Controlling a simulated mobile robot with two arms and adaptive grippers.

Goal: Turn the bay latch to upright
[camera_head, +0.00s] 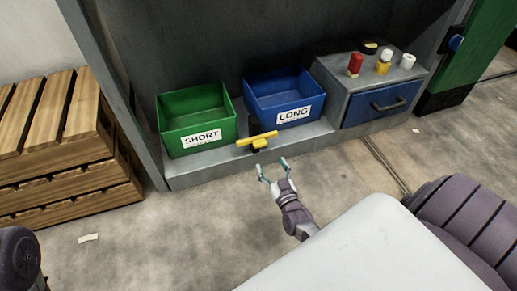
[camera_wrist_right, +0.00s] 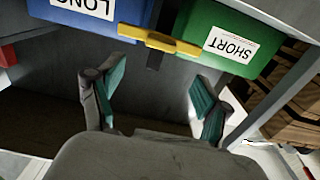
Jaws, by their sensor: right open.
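The bay latch (camera_head: 257,140) is a yellow bar on a dark mount at the front edge of the bay, between the two bins. The bar lies nearly level, its right end slightly higher in the head view. In the right wrist view the latch (camera_wrist_right: 158,42) shows beyond the fingertips, across the gap between the bins. My right gripper (camera_head: 272,165) is open and empty, just in front of and below the latch, apart from it. In the wrist view the fingers of the right gripper (camera_wrist_right: 156,88) stand wide apart. My left gripper is not in view.
A green SHORT bin (camera_head: 197,119) and a blue LONG bin (camera_head: 284,96) flank the latch. A grey cabinet with a blue drawer (camera_head: 381,104) stands right, carrying small red, yellow and white items. A wooden crate (camera_head: 70,140) stands left. The floor in front is mostly clear.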

